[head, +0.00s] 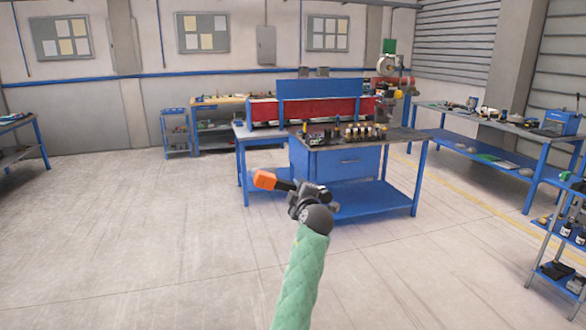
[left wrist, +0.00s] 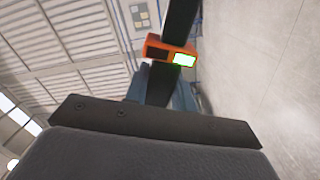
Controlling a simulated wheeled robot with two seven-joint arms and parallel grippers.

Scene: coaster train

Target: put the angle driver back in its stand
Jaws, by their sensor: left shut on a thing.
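My left gripper (head: 299,192) is shut on the angle driver (head: 266,180), a dark tool with an orange end. In the head view the orange end points left, in the air in front of the blue workbench. In the left wrist view the driver's orange block (left wrist: 157,50) has a dark panel and a lit green one, with a black shaft passing by it. The gripper's jaws hide part of the driver. I cannot clearly pick out the stand among the small things on the benches. My right gripper is not in view.
The blue workbench (head: 345,165) ahead carries several small bottle-like items (head: 364,132). A long blue bench (head: 470,150) with tools stands at the right, and a blue shelf rack (head: 560,240) at the near right. The floor (head: 130,230) at left is clear.

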